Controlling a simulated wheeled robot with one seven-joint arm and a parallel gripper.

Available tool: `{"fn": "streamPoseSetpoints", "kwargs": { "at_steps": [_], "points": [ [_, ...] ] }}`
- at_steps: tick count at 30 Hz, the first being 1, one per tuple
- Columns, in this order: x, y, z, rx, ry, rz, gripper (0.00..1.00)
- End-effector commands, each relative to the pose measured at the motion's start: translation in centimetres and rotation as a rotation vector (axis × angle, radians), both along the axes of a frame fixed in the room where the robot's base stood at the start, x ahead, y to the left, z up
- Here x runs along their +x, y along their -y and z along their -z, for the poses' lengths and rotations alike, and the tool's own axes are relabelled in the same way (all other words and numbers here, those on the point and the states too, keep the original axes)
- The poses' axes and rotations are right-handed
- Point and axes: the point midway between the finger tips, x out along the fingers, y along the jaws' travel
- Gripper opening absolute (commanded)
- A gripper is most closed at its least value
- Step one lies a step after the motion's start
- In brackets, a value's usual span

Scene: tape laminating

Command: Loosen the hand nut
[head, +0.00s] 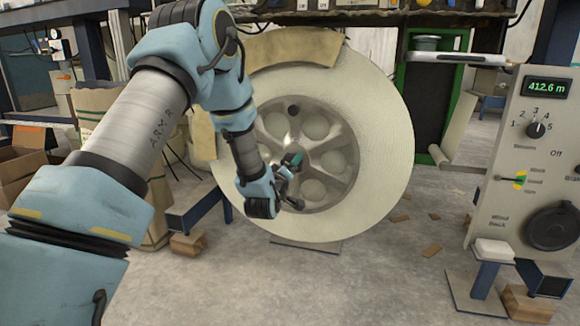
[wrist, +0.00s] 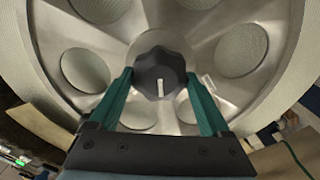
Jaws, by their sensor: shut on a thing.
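The hand nut (wrist: 158,70) is a black lobed knob with a pale pointer mark, at the centre of the metal wheel hub (wrist: 200,55). In the wrist view my gripper (wrist: 159,80) has its green fingers on either side of the nut, shut on it. The pale mark points down in that view. In the head view my gripper (head: 292,170) reaches to the hub of the large cream tape roll (head: 385,130), and my wrist hides the nut there.
A control panel (head: 535,170) with a lit display reading 412.6 m stands at the right. Cardboard boxes (head: 22,165) are at the left. Scraps lie on the concrete floor (head: 380,270), which is otherwise open in front of the roll.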

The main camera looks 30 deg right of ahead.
Motion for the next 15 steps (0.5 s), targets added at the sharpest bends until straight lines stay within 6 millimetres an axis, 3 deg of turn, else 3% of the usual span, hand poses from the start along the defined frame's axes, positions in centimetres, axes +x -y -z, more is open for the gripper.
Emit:
{"fn": "streamPoseSetpoints", "kwargs": {
  "at_steps": [15],
  "points": [
    [0.2, -0.2, 0.08, -0.36, -0.336, -0.004, 0.26]
  ]
}}
